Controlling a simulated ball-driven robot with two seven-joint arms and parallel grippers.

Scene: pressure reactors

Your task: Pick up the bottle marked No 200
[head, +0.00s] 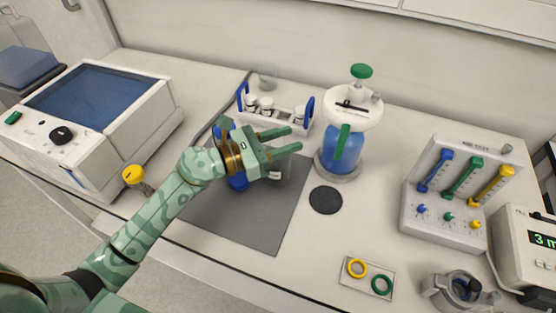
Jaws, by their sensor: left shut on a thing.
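My left gripper (290,140) reaches over the dark grey mat (215,212) with its fingers pointing right. I cannot read a number on this bottle. Several small white-capped bottles stand in a white rack (285,127) with blue handles behind the gripper. Their labels are too small to read. My right gripper is not in view.
A blue pressure vessel (341,150) with a green knob stands right of the gripper, near a black disc (326,200). A tray with yellow and green rings (367,279) lies at the front. A valve panel (460,190) stands at right, a blue-topped machine (95,110) at left.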

